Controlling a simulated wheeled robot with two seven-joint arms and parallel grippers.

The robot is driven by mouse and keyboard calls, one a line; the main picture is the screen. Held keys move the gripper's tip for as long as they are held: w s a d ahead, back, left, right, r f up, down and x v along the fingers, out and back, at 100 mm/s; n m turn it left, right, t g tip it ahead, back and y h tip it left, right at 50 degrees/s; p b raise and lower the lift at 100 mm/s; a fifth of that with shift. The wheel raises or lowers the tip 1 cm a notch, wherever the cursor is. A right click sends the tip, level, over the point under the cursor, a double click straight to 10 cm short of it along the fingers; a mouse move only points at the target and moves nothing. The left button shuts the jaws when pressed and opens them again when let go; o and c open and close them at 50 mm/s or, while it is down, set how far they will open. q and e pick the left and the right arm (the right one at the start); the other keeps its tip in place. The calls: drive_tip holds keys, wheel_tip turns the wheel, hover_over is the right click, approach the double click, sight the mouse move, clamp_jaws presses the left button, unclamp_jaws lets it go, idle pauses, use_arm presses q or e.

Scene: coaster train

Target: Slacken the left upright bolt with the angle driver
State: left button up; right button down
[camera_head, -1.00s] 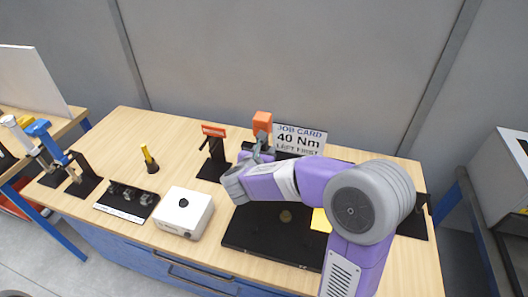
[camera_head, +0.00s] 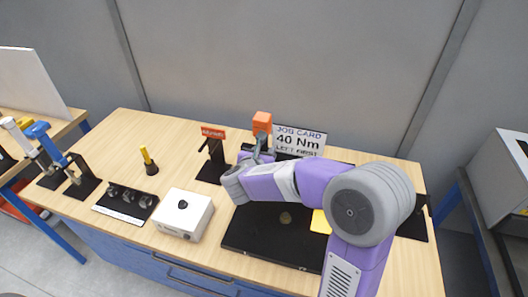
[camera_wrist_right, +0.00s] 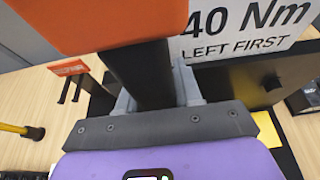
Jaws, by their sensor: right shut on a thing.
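My right gripper (camera_head: 257,155) is above the back of the bench and shut on the angle driver, whose orange block (camera_head: 262,122) sticks up above the fingers. In the right wrist view the orange block (camera_wrist_right: 120,20) and black shaft (camera_wrist_right: 142,75) stand upright between the grey fingers (camera_wrist_right: 155,98). The driver's lower end is hidden. My right arm covers much of the black base plate (camera_head: 250,240). I cannot make out the left upright bolt; dark parts (camera_wrist_right: 262,85) show right of the gripper in the wrist view. My left gripper is out of view.
The job card (camera_head: 299,140), reading 40 Nm, left first, stands behind. To the left are a red-labelled stand (camera_head: 213,132), a white box (camera_head: 186,212) with a black knob, a black socket tray (camera_head: 125,203) and a yellow-handled tool (camera_head: 147,155).

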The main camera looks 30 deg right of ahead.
drive_tip(key=shift+s+d+r+b, duration=0.15)
drive_tip(key=shift+r+b, duration=0.2)
drive_tip(key=shift+b, duration=0.45)
idle(1.9)
drive_tip(key=shift+s+a+f, duration=0.15)
drive_tip(key=shift+a, duration=0.15)
drive_tip(key=shift+s+a+b, duration=0.4)
drive_tip(key=shift+s+a, duration=0.2)
drive_tip(key=shift+a, duration=0.2)
drive_tip(key=shift+s+a+b, duration=0.35)
drive_tip(key=shift+s+a, duration=0.2)
drive_tip(key=shift+a, duration=0.2)
